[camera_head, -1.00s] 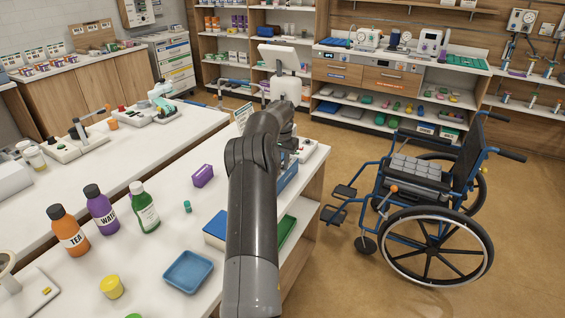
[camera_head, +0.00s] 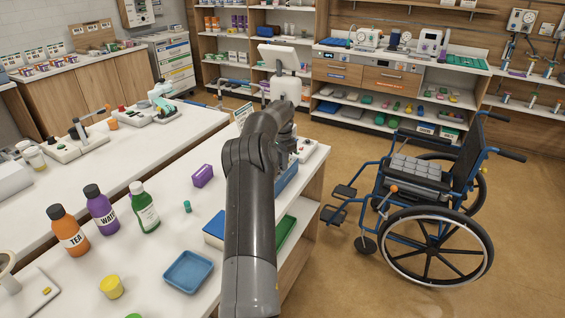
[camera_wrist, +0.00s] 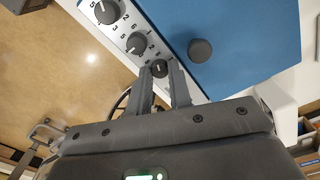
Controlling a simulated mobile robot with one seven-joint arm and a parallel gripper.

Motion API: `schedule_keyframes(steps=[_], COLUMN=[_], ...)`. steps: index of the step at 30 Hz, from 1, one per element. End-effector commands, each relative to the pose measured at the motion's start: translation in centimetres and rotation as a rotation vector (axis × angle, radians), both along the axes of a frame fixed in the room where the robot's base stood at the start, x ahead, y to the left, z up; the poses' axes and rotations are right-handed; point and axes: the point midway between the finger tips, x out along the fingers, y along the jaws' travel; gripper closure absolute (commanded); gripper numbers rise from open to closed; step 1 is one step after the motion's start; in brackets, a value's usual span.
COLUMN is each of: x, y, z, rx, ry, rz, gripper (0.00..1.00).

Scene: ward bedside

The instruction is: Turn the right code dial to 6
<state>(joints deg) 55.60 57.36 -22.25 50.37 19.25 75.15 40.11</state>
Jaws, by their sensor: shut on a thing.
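In the wrist view a blue box (camera_wrist: 240,38) has a white panel (camera_wrist: 122,27) with three dark dials in a row. The far-left dial (camera_wrist: 105,11) and the middle dial (camera_wrist: 137,43) stand free, with printed digits around them. My gripper (camera_wrist: 161,70) is shut on the dial at the right end of the row (camera_wrist: 159,66), one finger on each side. The fingers cover most of its digits, so I cannot read its setting. In the head view my arm hides the gripper and the dials; part of the blue box (camera_head: 288,177) shows beside it.
A dark round knob (camera_wrist: 200,50) stands on the blue box near the fingers. On the table, a purple block (camera_head: 203,176), several bottles and a blue tray (camera_head: 188,271) lie left of my arm. A wheelchair (camera_head: 425,205) stands on the floor at right.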

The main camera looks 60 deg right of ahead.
Motion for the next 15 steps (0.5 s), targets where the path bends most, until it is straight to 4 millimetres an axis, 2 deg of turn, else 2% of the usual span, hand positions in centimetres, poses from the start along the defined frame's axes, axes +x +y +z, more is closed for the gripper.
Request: schedule_keyframes(steps=[8, 9, 11, 15], x=[0.05, 0.05, 0.05, 0.06], y=[-0.01, -0.01, -0.01, -0.01], z=[0.12, 0.12, 0.11, 0.07], rx=[-0.002, -0.002, -0.002, -0.002], ry=[-0.001, -0.001, -0.001, -0.001], rz=[0.001, 0.001, 0.002, 0.002], gripper=[1.0, 0.78, 0.73, 0.72])
